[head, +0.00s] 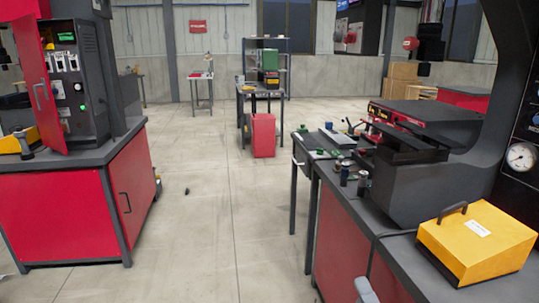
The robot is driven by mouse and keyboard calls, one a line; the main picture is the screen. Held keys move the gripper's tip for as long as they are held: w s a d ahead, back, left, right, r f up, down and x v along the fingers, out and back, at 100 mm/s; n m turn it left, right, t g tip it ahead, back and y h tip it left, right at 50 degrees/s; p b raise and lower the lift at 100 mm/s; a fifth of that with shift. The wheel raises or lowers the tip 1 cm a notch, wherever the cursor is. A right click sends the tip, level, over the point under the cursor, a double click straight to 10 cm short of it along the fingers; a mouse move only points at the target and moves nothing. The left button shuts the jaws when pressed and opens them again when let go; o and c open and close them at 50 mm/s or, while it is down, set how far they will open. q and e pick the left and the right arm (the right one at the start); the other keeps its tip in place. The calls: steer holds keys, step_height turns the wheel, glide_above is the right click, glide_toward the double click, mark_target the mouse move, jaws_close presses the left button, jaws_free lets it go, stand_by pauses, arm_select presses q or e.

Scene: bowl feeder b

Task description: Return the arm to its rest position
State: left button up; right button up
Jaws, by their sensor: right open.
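My left gripper is not in view.
The right workbench (395,262) holds a yellow box (476,243), a dark machine (420,185) and small parts. A red cabinet (75,222) with an open electrical box (75,85) stands left. A shelf rack (267,70) stands behind. The floor (235,215) between is mostly clear.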

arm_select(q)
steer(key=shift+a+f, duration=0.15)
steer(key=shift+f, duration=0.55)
arm_select(e)
steer(key=s+f+n+g, duration=0.4)
steer(key=f+n, duration=0.3)
steer(key=f, duration=0.4)
steer(key=s+a+f+n+g, duration=0.1)
steer(key=s+f+n+g, duration=0.4)
steer(key=f+n, duration=0.3)
step_height(320, 180, down, 3)
steer(key=shift+s+a+f, duration=0.1)
steer(key=shift+s+a, duration=0.2)
steer(key=shift+s, duration=0.05)
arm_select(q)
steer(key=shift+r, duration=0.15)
